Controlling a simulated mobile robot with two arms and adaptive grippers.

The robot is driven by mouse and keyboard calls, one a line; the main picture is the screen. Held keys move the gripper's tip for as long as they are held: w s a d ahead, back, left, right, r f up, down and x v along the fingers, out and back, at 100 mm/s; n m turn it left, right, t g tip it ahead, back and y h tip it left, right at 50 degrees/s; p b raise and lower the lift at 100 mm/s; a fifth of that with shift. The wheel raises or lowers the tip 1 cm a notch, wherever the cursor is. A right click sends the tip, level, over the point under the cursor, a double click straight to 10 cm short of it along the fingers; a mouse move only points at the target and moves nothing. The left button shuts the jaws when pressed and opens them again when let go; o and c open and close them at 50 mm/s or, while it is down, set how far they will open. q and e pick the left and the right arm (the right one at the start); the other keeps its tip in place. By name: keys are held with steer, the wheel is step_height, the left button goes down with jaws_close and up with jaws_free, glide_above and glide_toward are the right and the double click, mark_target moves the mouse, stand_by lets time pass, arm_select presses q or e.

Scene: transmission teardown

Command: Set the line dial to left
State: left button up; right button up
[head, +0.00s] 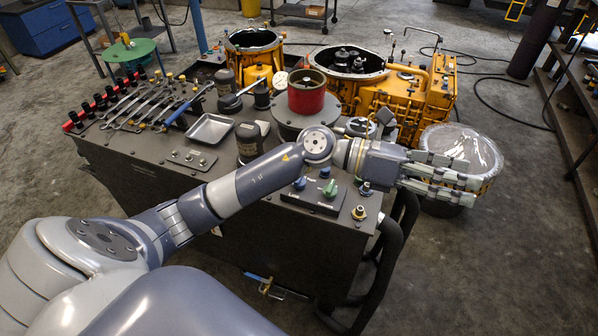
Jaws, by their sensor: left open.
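A small dark control panel (316,197) sits on the front right of the grey workbench top. It carries a green dial knob (330,188) and a blue knob (300,183). My left arm reaches across the bench, passing behind the panel. My left gripper (468,180) is open and empty, its fingers pointing right beyond the bench's right edge, apart from the knobs. My right gripper is not in view.
A clear-covered round bin (460,145) stands behind the left gripper. Yellow transmission housings (405,95) stand behind the bench. Wrenches (145,105), a metal tray (211,129) and a red cylinder (306,92) are on the bench. Black hoses hang at its right side.

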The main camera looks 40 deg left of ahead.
arm_select(q)
steer(key=w+a+f+m+g+y, duration=0.25)
steer(key=a+f+m+y, duration=0.35)
steer(key=a+f+y, duration=0.4)
steer(key=a+g+y, duration=0.3)
steer(key=a+y, duration=0.4)
steer(key=a, duration=1.5)
steer(key=shift+t, duration=0.25)
steer(key=f+p, duration=0.1)
steer(key=f, duration=0.5)
steer(key=s+f+p, duration=0.1)
steer(key=f, duration=0.1)
steer(key=shift+f+p, duration=0.3)
steer(key=shift+f, duration=0.1)
steer(key=shift+w+f, duration=0.1)
steer(key=shift+f, duration=0.55)
steer(key=c, duration=1.1)
